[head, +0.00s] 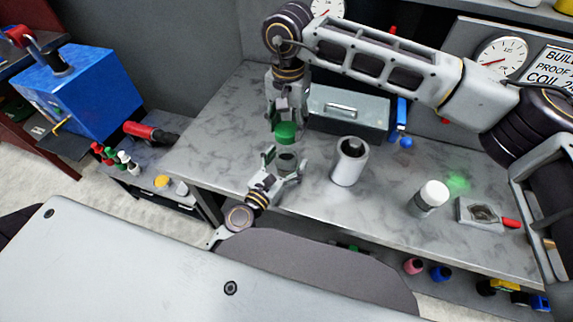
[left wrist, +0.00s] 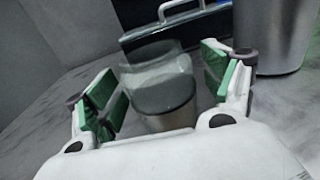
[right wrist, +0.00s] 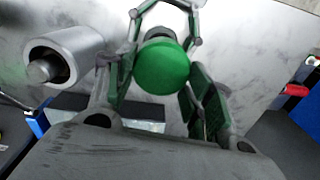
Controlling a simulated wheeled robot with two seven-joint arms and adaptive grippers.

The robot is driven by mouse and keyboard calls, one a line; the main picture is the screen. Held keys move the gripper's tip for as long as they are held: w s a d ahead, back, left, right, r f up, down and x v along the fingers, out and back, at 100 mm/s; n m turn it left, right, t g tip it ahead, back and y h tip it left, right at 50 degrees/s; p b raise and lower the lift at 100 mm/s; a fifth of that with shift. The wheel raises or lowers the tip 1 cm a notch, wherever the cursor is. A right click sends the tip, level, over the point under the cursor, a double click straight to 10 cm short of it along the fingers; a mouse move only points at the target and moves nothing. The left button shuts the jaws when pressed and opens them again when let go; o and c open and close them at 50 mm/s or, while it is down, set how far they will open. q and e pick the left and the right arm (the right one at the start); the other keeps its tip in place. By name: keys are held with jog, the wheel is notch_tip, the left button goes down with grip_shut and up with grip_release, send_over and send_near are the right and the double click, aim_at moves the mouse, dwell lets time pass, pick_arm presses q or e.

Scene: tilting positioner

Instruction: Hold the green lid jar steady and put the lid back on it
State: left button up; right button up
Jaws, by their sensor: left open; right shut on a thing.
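The green lid (head: 285,132) is held in my right gripper (head: 286,110), directly above the jar (head: 287,163) in the head view. In the right wrist view the lid (right wrist: 162,67) sits between the right fingers and hides most of the jar. The jar is greyish, stands upright on the bench and shows between the left fingers in the left wrist view (left wrist: 158,85). My left gripper (head: 284,168) is open, with a finger on each side of the jar. Gaps show between the left finger pads and the jar.
A metal cylinder (head: 350,162) stands close right of the jar. A grey toolbox (head: 347,112) lies behind it. A white-topped canister (head: 431,197) and a small grey tray (head: 479,213) are further right. The bench (head: 225,135) is clear left of the jar.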

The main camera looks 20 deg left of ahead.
pick_arm(q)
jog(key=c, duration=1.6)
jog(key=shift+o, duration=0.2)
pick_arm(e)
send_over(287, 152)
jog(key=shift+f, duration=2.45)
jog(key=shift+f, duration=0.2)
jog(key=shift+f, duration=0.7)
jog(key=shift+f, duration=0.6)
pick_arm(q)
grip_shut()
pick_arm(e)
jog(key=shift+m, duration=0.3)
